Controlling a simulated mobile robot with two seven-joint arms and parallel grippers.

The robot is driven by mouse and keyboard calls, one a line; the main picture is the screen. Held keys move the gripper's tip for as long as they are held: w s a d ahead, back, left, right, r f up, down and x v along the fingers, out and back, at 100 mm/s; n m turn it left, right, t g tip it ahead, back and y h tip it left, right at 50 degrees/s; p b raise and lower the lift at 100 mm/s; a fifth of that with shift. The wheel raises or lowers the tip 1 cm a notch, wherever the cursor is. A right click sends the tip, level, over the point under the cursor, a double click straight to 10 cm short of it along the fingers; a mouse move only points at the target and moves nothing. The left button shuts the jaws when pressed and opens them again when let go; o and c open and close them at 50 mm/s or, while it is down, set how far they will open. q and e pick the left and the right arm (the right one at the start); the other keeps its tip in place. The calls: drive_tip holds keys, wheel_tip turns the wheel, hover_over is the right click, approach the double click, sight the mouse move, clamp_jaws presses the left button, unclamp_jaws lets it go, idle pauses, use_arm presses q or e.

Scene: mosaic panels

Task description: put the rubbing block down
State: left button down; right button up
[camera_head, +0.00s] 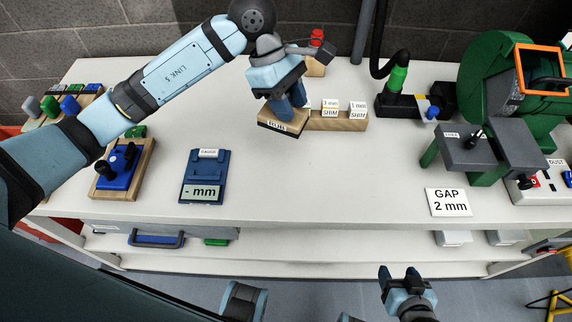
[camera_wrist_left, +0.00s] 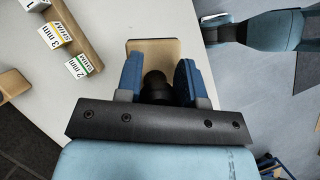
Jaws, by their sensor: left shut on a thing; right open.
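The rubbing block (camera_head: 283,124) is a pale wooden block with a dark grip and a label on its front side. My left gripper (camera_head: 287,104) is shut on it near the back middle of the bench. In the left wrist view the block (camera_wrist_left: 153,48) shows beyond the two blue fingers (camera_wrist_left: 157,88), with its black knob between them. I cannot tell whether its underside touches the bench. My right gripper (camera_head: 400,274) is open and empty, low in front of the bench.
The wooden shim rack (camera_head: 345,125) stands just right of the block. A red-topped piece (camera_head: 316,40) is behind it. The gauge (camera_head: 204,178) and a blue clamp on a board (camera_head: 122,170) lie to the left. The green grinder (camera_head: 500,90) stands right. The bench middle (camera_head: 320,190) is clear.

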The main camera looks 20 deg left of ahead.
use_arm(q)
wheel_tip(320, 180, down, 18)
drive_tip(key=shift+f, duration=0.2)
use_arm(e)
drive_tip(key=shift+w+d, duration=0.1)
use_arm(q)
drive_tip(key=shift+f, duration=0.1)
drive_tip(key=c, duration=0.8)
unclamp_jaws()
drive_tip(key=shift+o, duration=0.3)
use_arm(e)
drive_tip(key=shift+w, duration=0.1)
